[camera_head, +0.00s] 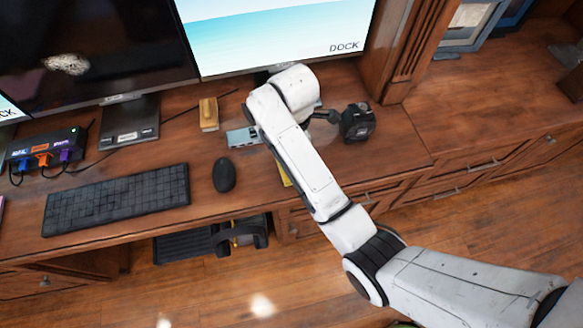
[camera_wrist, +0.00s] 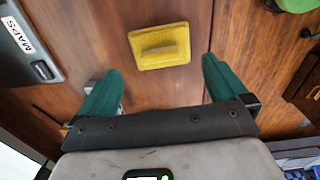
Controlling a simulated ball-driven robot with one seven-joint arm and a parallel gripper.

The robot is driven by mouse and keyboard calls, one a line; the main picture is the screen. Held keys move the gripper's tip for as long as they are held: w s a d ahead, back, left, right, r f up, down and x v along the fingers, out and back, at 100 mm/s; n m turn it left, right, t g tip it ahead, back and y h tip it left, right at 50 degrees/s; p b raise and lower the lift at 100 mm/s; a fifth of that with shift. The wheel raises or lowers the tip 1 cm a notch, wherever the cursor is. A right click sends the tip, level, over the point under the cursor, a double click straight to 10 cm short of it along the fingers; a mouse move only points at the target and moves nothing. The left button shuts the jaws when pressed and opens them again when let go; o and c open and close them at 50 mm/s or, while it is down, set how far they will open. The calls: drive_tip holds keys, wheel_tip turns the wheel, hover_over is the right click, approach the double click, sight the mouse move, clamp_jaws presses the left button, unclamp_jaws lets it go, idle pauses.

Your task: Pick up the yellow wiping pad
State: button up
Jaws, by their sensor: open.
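The yellow wiping pad (camera_wrist: 160,46) lies flat on the brown wood desktop in the wrist view, with a raised grip ridge along its middle. My gripper (camera_wrist: 162,72) is open, its two green fingers spread wide. The pad shows ahead of the gap between the fingertips, roughly centred, and nothing is held. How high the fingers are above the desk is hard to tell. In the head view only a small yellow sliver (camera_head: 285,175) shows beside my white arm, which hides the rest and my gripper.
A black mouse (camera_head: 224,175), a keyboard (camera_head: 118,198) and a grey-blue box (camera_head: 243,137) are left of my arm. A black tape-measure-like object (camera_head: 357,122) stands to the right. Monitors line the back.

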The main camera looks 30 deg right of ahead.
drive_tip(key=shift+a+f+p, duration=0.15)
drive_tip(key=shift+f, duration=1.6)
drive_tip(key=shift+a+f+p, duration=0.1)
drive_tip(key=shift+f+p, duration=0.05)
drive_tip(key=shift+f, duration=1.55)
drive_tip(key=shift+c, duration=0.2)
drive_tip(key=c, duration=0.7)
drive_tip(key=shift+c, duration=0.2)
drive_tip(key=shift+r, duration=0.1)
